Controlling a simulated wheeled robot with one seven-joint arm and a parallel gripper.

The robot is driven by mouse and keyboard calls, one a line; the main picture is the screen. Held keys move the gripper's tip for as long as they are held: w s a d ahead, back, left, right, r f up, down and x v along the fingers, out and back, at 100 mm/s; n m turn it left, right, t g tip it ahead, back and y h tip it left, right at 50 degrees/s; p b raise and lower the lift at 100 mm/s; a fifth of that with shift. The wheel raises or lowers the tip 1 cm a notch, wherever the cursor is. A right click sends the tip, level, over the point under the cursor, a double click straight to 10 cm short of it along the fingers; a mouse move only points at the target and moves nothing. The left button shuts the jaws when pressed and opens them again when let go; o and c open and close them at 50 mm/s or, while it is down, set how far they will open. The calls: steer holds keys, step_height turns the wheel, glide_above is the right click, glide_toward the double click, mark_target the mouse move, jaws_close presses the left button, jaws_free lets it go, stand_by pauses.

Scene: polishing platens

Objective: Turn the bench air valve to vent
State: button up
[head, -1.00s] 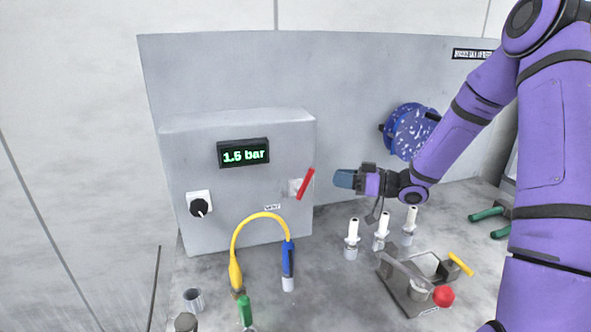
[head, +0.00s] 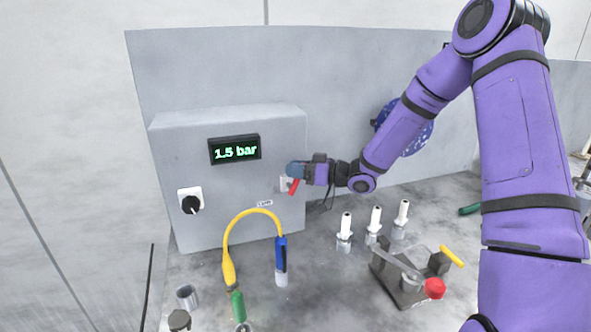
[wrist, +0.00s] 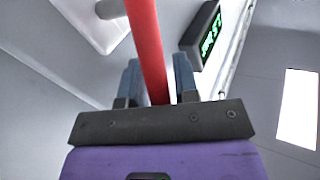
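The air valve has a red lever handle (head: 294,187) on a pale mount (head: 284,184) at the right of the grey panel box. In the head view my gripper (head: 293,171) is at the lever and hides its upper part. In the wrist view the red lever (wrist: 147,45) passes between the two blue-grey fingers of my gripper (wrist: 158,82). A gap shows between the lever and the right finger, and the left finger is close beside it. The green display (head: 235,149) reads 1.5 bar.
A black knob (head: 191,204) is on the box's left side. A yellow hose (head: 238,224) arches in front of the box. Several white-topped pieces (head: 375,220) and a clamp fixture with a red ball (head: 434,288) stand on the bench, below my arm.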

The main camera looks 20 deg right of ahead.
jaws_close()
steer(key=shift+d, duration=0.15)
steer(key=shift+d+f+m+t+y, duration=0.35)
steer(key=shift+d+m+t+y, duration=0.4)
steer(key=shift+m+t, duration=0.2)
steer(key=shift+d+f+m+t+y, duration=0.35)
steer(key=shift+d+m+t+y, duration=0.25)
steer(key=shift+m+t+y, duration=0.3)
jaws_free()
